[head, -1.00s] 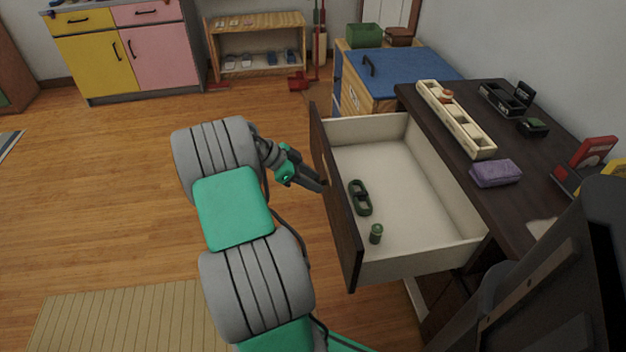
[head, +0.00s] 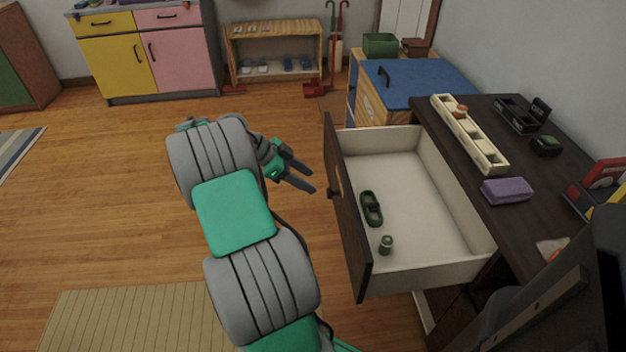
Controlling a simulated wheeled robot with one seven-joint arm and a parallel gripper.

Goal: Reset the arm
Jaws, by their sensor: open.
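My gripper (head: 306,178) is open and empty. It hangs over the wooden floor, just left of the front panel of the open drawer (head: 347,215), with its fingers pointing right toward the panel. A gap shows between the fingertips and the drawer's dark knob. My arm reaches in from the bottom of the view and bends toward the drawer. Inside the drawer lie a dark green oblong item (head: 371,208) and a small green cylinder (head: 386,245).
The dark desk (head: 470,130) holds a cream compartment tray (head: 468,135), a purple block (head: 507,190) and black holders. A blue-topped cabinet (head: 415,77) stands behind the drawer. A shoe rack (head: 275,50) is at the back.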

